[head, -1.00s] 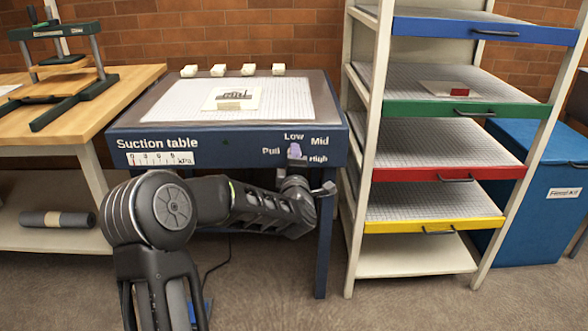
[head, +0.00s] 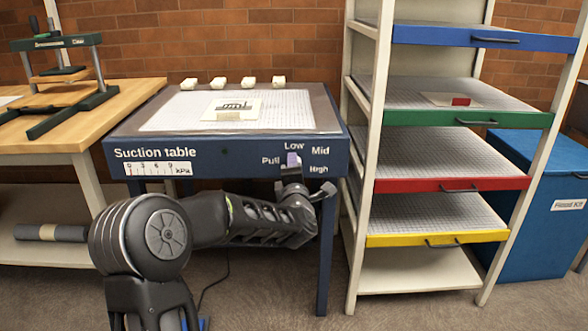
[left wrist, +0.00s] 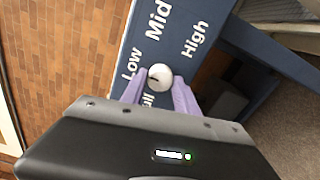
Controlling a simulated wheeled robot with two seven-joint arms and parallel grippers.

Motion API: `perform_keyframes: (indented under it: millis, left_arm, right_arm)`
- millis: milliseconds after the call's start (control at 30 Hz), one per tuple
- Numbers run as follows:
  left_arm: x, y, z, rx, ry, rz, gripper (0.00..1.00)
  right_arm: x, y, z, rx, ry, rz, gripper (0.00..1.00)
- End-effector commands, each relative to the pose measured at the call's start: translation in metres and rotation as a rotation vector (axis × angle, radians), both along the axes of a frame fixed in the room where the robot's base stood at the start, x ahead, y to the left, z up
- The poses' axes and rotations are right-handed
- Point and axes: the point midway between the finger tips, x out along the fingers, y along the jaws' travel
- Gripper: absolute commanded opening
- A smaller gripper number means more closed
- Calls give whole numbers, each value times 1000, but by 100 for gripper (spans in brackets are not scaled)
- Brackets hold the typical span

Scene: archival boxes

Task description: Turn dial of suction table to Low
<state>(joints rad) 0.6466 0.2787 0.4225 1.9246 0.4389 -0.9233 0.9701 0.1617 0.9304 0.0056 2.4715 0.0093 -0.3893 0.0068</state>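The suction table (head: 240,150) is dark blue, with a gridded top and a front panel labelled Low, Mid, High and a partly covered label that looks like Pull. Its white round dial (left wrist: 160,77) shows in the left wrist view with a short dark mark on its left part; I cannot tell exactly which label it points at. My left gripper (head: 293,160) is at the panel in the head view and hides most of the dial. In the left wrist view its purple fingers (left wrist: 158,88) are apart, one on each side of the dial; contact is unclear. My right gripper is not in view.
A gauge (head: 160,168) marked in kPa is on the panel's left. A sheet with a dark drawing (head: 232,108) and several small white blocks lie on the tabletop. A shelf rack (head: 368,150) stands close right, a wooden bench (head: 120,105) left.

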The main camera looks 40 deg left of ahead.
Motion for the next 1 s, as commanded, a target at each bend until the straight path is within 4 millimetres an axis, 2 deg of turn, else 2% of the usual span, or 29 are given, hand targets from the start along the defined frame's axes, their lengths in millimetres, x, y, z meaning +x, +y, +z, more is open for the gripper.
perform_keyframes:
  millis: [33,200,567,667,1000]
  left_arm:
    - [0,0,0,0,0,0,41]
    - [0,0,0,1,1,0,55]
    - [-3,-3,1,1,0,-1,56]
    - [-10,-9,1,1,0,-1,56]
    - [-53,-41,1,1,0,-1,56]
  right_arm:
    - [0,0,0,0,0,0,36]
    - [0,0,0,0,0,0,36]
    - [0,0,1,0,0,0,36]
    - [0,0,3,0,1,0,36]
    - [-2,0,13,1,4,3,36]
